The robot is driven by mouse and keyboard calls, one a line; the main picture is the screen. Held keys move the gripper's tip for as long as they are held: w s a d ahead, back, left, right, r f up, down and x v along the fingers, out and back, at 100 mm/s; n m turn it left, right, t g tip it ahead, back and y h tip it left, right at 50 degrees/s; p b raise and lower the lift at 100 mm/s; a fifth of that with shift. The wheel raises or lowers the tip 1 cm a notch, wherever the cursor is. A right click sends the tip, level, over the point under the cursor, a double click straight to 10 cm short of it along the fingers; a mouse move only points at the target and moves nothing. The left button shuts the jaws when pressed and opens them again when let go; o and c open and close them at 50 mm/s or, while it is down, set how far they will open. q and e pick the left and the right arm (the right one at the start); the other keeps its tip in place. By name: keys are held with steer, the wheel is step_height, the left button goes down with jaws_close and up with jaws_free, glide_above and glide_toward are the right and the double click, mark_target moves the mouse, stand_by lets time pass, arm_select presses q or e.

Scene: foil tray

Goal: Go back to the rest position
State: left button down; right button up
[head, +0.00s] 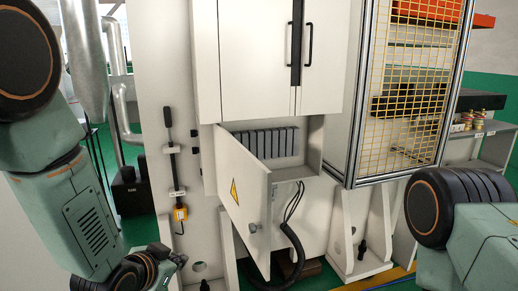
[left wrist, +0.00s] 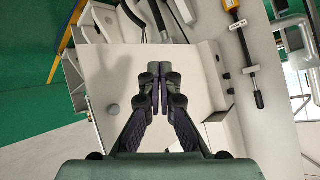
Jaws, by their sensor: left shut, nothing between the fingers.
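My left arm comes in from the left in the head view. Its left gripper (head: 178,260) is low in the picture, small and partly hidden behind my own wrist. In the left wrist view the fingers of the left gripper (left wrist: 158,82) are together with nothing between them. They are in front of a pale cabinet surface, and I see no contact. My right arm shows at the right edge of the head view, but its gripper is out of view.
A white cabinet (head: 250,60) stands ahead. Its lower door (head: 243,190) hangs open beside a compartment (head: 310,145) with a row of dark slots. A black hose (head: 291,240) hangs below. A yellow mesh guard (head: 415,75) stands right. A yellow-and-black tool (head: 180,213) hangs left.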

arm_select(q)
steer(key=s+a+f+n+g+y, duration=0.25)
steer(key=s+f+n+g, duration=0.2)
steer(key=s+f, duration=0.85)
steer(key=s+a+f+n+g, duration=0.1)
steer(key=s+f+g, duration=0.2)
steer(key=s, duration=0.8)
steer(key=s+a+f+n+g, duration=0.1)
steer(key=s+f+g, duration=0.2)
steer(key=s, duration=0.9)
step_height(320, 180, down, 3)
steer(key=shift+a+f, duration=0.1)
steer(key=shift+a, duration=0.15)
